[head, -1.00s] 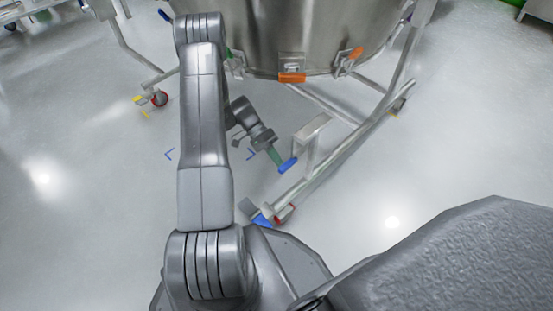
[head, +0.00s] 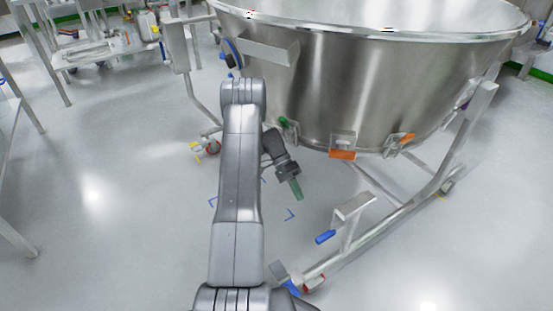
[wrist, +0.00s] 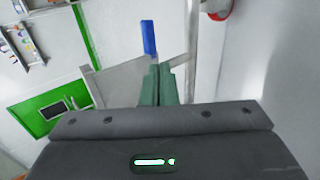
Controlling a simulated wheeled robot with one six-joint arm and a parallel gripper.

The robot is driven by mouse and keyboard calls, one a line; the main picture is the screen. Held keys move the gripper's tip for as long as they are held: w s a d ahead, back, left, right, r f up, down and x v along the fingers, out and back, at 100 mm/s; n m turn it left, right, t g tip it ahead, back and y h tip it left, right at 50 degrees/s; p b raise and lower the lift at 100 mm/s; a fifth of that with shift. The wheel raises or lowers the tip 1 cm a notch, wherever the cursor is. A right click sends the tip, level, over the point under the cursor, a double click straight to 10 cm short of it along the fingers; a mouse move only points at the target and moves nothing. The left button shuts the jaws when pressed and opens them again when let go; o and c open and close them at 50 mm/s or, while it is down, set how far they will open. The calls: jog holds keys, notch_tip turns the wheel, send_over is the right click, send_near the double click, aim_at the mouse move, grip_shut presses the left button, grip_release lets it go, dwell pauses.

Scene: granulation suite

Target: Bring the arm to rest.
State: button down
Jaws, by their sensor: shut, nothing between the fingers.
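My gripper (head: 298,189) has green fingers pointing down in the head view, below the steel bowl and left of its frame. In the wrist view my gripper (wrist: 158,84) shows its green fingers close together with nothing between them. A blue-ended lever (head: 326,237) on the frame stands apart, down and right of the fingers in the head view. A blue bar (wrist: 149,38) also shows beyond the fingertips in the wrist view.
The large steel bowl (head: 370,85) with orange-handled clamps (head: 342,155) fills the upper right. Its tubular frame (head: 375,228) runs along the floor on a red caster (head: 314,283). A bench (head: 95,50) stands at the back left. Open floor (head: 110,200) lies on the left.

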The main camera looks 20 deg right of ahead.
jog(key=b+x, duration=0.4)
jog(key=x, duration=1)
